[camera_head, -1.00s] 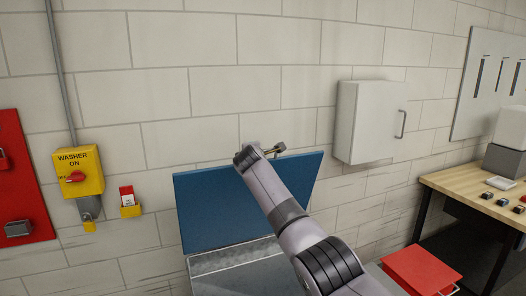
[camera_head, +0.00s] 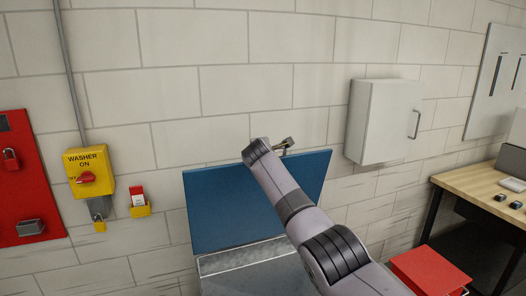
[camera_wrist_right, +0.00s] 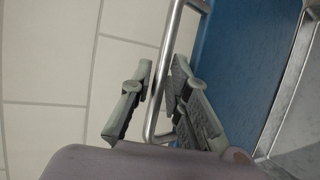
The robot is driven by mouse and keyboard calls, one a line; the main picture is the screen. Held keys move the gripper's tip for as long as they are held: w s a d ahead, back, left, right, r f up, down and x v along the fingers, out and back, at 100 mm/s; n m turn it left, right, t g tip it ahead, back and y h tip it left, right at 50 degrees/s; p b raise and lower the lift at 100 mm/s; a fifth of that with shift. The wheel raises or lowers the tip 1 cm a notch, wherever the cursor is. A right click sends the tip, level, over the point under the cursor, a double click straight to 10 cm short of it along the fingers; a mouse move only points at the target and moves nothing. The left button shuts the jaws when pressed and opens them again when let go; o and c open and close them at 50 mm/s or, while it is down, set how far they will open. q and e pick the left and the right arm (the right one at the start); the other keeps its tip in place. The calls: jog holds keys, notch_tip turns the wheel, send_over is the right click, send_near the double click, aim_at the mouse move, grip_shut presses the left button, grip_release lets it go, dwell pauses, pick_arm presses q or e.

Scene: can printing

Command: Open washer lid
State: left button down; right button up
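The washer's blue lid (camera_head: 225,205) stands raised and tilted back near the brick wall. The grey metal washer body (camera_head: 245,255) shows below it, partly hidden by my right arm. In the right wrist view, the lid (camera_wrist_right: 238,60) is at the right, with a shiny metal bar handle (camera_wrist_right: 176,28) beside it. My right gripper (camera_wrist_right: 158,100) has its fingers apart, one on each side of the bar, with a gap at the left finger. In the head view the gripper is mostly hidden behind my wrist. My left gripper is not in view.
A yellow washer switch box (camera_head: 90,172) and red board (camera_head: 25,185) hang on the left wall. A white cabinet (camera_head: 378,120) is on the wall right of the lid. A red box (camera_head: 428,270) and wooden workbench (camera_head: 470,185) are at the right.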

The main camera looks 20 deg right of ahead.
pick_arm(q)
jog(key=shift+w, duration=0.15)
pick_arm(e)
jog(key=shift+o, duration=1.2)
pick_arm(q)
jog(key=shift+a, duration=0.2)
pick_arm(e)
jog(key=v, duration=1.2)
